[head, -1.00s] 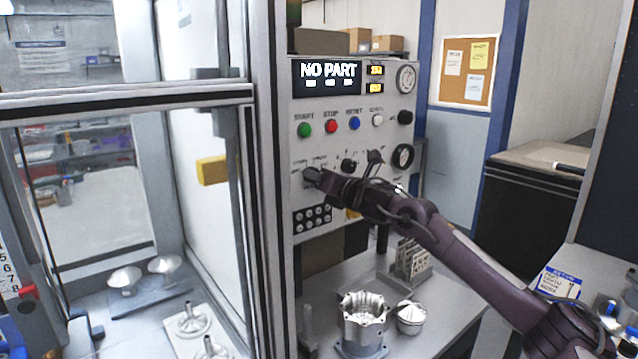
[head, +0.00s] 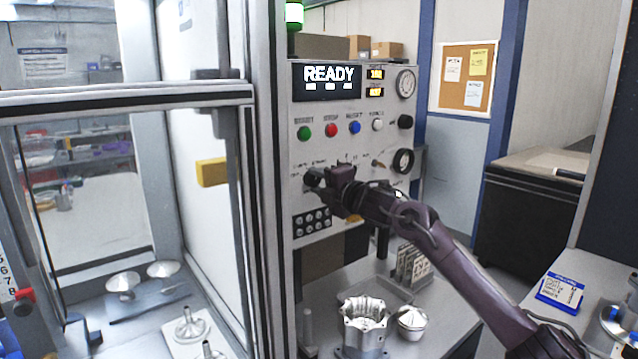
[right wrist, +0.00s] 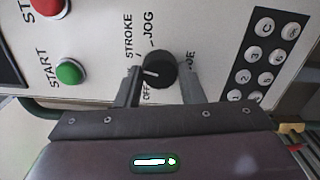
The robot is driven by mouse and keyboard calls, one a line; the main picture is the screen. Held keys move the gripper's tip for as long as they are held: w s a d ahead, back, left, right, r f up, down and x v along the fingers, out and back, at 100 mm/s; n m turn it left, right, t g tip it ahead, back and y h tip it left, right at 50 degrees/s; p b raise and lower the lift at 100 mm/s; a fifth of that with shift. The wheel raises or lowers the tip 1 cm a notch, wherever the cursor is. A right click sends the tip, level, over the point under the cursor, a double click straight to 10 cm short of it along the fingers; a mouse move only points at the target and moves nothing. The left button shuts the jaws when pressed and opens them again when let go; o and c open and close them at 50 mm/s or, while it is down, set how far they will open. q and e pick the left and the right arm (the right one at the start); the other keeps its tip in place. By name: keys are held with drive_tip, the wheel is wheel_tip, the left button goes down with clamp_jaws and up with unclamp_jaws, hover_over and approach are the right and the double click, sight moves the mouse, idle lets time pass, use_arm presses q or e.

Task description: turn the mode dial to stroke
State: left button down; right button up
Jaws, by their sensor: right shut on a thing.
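The mode dial is a round black knob (right wrist: 160,69) with a white pointer mark, on a pale panel in the right wrist view. OFF, STROKE and JOG are printed around it. The pointer faces left in that view, roughly toward the STROKE label (right wrist: 129,38); the exact setting is hard to tell. My right gripper (right wrist: 162,84) is shut on the dial, one finger on each side. In the head view my right gripper (head: 315,181) reaches the panel's lower left and mostly hides the dial. My left gripper is not in view.
The green start button (right wrist: 70,73) and a black keypad (right wrist: 262,62) flank the dial. The control panel (head: 340,139) has a display (head: 328,80) reading READY. A glass-doored enclosure stands left. A machined housing (head: 363,322) and a silver part (head: 412,320) stand on the bench below.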

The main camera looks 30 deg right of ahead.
drive_tip(key=shift+m, duration=1)
drive_tip(key=o, duration=1)
drive_tip(key=s+b, duration=0.4)
drive_tip(key=s, duration=0.3)
drive_tip(key=shift+s+d, duration=0.35)
